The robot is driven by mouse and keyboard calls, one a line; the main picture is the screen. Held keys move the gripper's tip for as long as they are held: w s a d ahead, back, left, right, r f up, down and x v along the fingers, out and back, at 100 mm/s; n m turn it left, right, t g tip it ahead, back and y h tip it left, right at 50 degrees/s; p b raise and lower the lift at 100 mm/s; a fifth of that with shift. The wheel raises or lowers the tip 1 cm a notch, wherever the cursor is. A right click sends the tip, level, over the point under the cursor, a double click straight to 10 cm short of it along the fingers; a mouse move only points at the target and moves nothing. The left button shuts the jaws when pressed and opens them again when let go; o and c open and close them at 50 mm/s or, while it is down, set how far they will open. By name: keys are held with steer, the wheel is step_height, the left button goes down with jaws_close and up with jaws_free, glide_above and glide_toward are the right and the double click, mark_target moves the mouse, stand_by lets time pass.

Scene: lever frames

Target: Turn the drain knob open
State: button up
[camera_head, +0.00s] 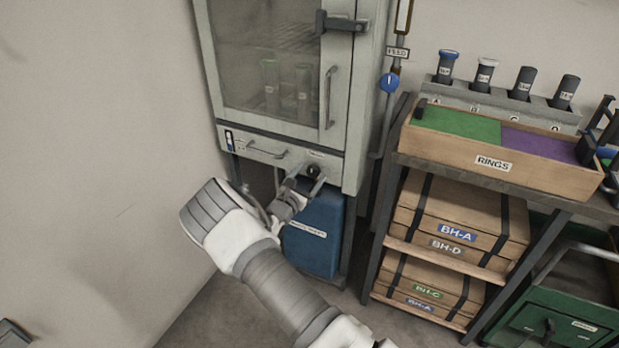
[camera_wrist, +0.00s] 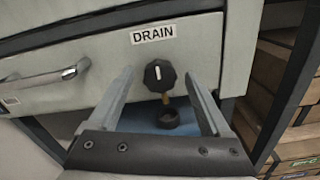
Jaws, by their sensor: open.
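The drain knob (camera_wrist: 159,74) is a black faceted knob with a white mark that points about straight up. It sits on the cabinet's lower front panel under a DRAIN label (camera_wrist: 153,34). In the head view the knob (camera_head: 313,170) is small and partly hidden by my gripper. My gripper (camera_wrist: 162,80) is open, with one finger on each side of the knob and visible gaps to both. It is empty. In the head view my gripper (camera_head: 307,182) reaches up to the panel from below left. Whether the fingertips reach past the knob's face is unclear.
A brass spout and dark round opening (camera_wrist: 168,118) lie below the knob, over a blue container (camera_head: 318,235). A drawer handle (camera_wrist: 48,76) is left of the knob. A shelf cart with a RINGS tray (camera_head: 430,143) and wooden boxes (camera_head: 450,222) stands at right.

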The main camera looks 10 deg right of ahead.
jaws_close()
stand_by(0.4)
steer(key=shift+r+n, duration=0.1)
steer(key=shift+n, duration=0.2)
steer(key=n+p, duration=0.2)
steer(key=n, duration=0.2)
steer(key=shift+a+n+p, duration=0.1)
steer(key=shift+n+p, duration=0.2)
steer(key=n+p, duration=0.1)
steer(key=n, duration=0.5)
steer(key=shift+w+n+p, duration=0.1)
steer(key=shift+n+p, duration=0.2)
steer(key=shift+n, duration=0.1)
jaws_free()
